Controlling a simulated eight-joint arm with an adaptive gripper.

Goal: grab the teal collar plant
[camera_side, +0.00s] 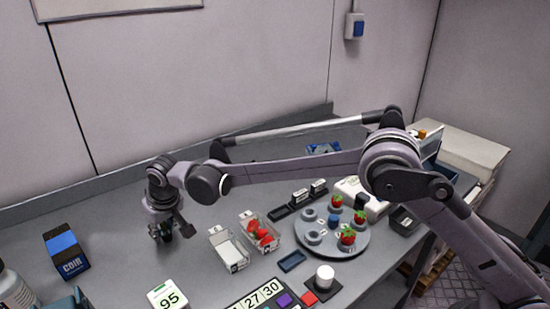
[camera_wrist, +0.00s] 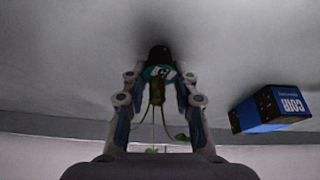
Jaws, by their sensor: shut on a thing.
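The teal collar plant shows in the wrist view: a dark pot, a teal collar (camera_wrist: 159,72) with white marks, a green stem and thin drooping stalks with small leaves. My gripper (camera_wrist: 158,92) has its two fingers on either side of the plant, shut on it just by the collar. In the side view my gripper (camera_side: 162,236) points down at the left part of the bench. The plant is hard to make out there. I cannot tell whether the pot touches the bench.
A black and blue COIR box (camera_side: 66,255) stands left of my gripper; it also shows in the wrist view (camera_wrist: 270,108). Right of my gripper are a white punnet (camera_side: 228,250), a punnet of red berries (camera_side: 260,233) and a round grey rack (camera_side: 345,250). A 95 block (camera_side: 167,297) stands in front.

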